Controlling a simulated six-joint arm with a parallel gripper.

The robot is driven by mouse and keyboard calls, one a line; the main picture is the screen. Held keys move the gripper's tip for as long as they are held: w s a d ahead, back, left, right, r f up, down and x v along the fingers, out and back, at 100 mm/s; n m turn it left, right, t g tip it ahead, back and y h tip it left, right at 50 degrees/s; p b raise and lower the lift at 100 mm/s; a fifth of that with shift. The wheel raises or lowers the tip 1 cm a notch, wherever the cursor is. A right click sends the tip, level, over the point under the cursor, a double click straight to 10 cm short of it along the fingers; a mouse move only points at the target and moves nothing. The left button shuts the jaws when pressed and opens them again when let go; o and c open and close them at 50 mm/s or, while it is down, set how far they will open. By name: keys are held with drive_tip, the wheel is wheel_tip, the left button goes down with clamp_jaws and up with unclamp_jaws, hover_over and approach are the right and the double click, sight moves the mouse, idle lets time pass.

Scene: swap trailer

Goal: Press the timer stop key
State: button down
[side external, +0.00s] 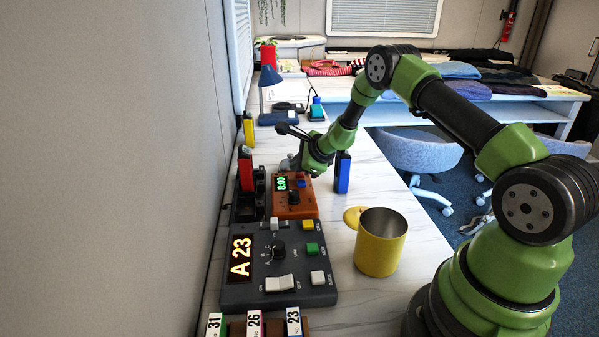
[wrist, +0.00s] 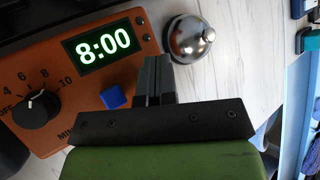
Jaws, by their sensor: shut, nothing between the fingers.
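The timer is an orange box (side external: 296,210) with a green display reading 8:00 (wrist: 103,43) and a black dial (wrist: 36,108). A blue key (wrist: 114,97) is on its face, just left of my fingers in the wrist view. Contact cannot be told. My gripper hides part of the timer face.
A silver bell (wrist: 190,40) stands just beyond the timer. A blue upright object (side external: 342,173) is close to my gripper.

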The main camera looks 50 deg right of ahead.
idle(0.4)
drive_tip(key=shift+r, duration=0.85)
drive_tip(key=shift+r, duration=2.55)
drive_tip(key=s+a+r+n+y, duration=0.2)
drive_tip(key=s+a+r+n, duration=0.35)
drive_tip(key=a+r, duration=0.35)
drive_tip(key=s+a+r+n+y, duration=0.2)
drive_tip(key=s+a+r+n, duration=0.2)
drive_tip(key=a+r+n, duration=0.45)
drive_tip(key=s+a+r+n+g+h, duration=0.1)
drive_tip(key=s+n, duration=0.8)
drive_tip(key=s, duration=1.2)
drive_tip(key=shift+s+a+r+n+g+h, duration=0.3)
drive_tip(key=shift+a+r+g, duration=0.2)
drive_tip(key=shift+a, duration=0.2)
